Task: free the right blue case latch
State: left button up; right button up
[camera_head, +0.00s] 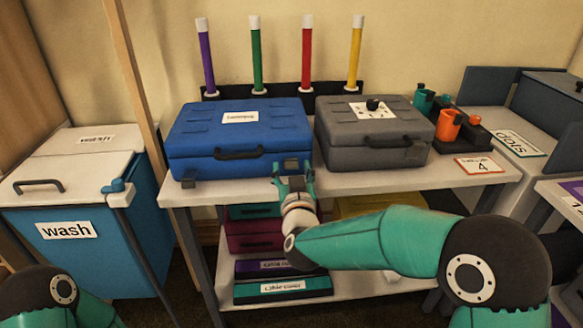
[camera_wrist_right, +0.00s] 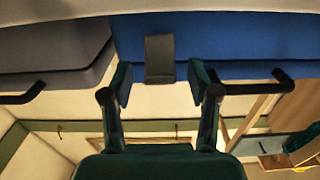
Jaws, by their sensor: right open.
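The blue case (camera_head: 240,133) lies closed on the table, its black handle (camera_head: 239,153) at the front. Its right latch (camera_head: 291,165) is a small dark grey tab on the front face, near the right corner. My right gripper (camera_head: 293,178) is open in front of this latch. In the right wrist view, which looks upside down, the latch (camera_wrist_right: 159,58) lies between the two spread fingers of the right gripper (camera_wrist_right: 160,85), with gaps on both sides. The left latch (camera_head: 188,178) is near the left front corner. My left gripper is out of view.
A grey case (camera_head: 374,140) stands close to the right of the blue case. Coloured sticks stand in a dark rack (camera_head: 282,90) behind. A wash bin (camera_head: 75,190) stands left beside a wooden post (camera_head: 137,85). A lower shelf (camera_head: 350,285) holds flat boxes.

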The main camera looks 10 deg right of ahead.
jog(key=shift+w, duration=0.5)
grip_shut()
jog(key=shift+f+b, duration=0.2)
jog(key=shift+b, duration=0.4)
jog(key=f+t+b, duration=0.1)
jog(key=t+b, duration=0.1)
jog(key=b, duration=0.5)
jog(key=f+t+b, duration=0.1)
jog(key=t+b, duration=0.1)
jog(key=b, duration=0.6)
jog(key=f+t+b, duration=0.1)
jog(key=t+b, duration=0.2)
jog(key=b, duration=0.5)
jog(key=shift+s+f, duration=0.15)
jog(key=shift+s, duration=0.15)
jog(key=c, duration=1.1)
grip_release()
jog(key=shift+t+b, duration=0.4)
jog(key=shift+b, duration=0.2)
jog(key=shift+c, duration=0.2)
grip_shut()
jog(key=o, duration=1.1)
grip_release()
jog(key=shift+r, duration=0.2)
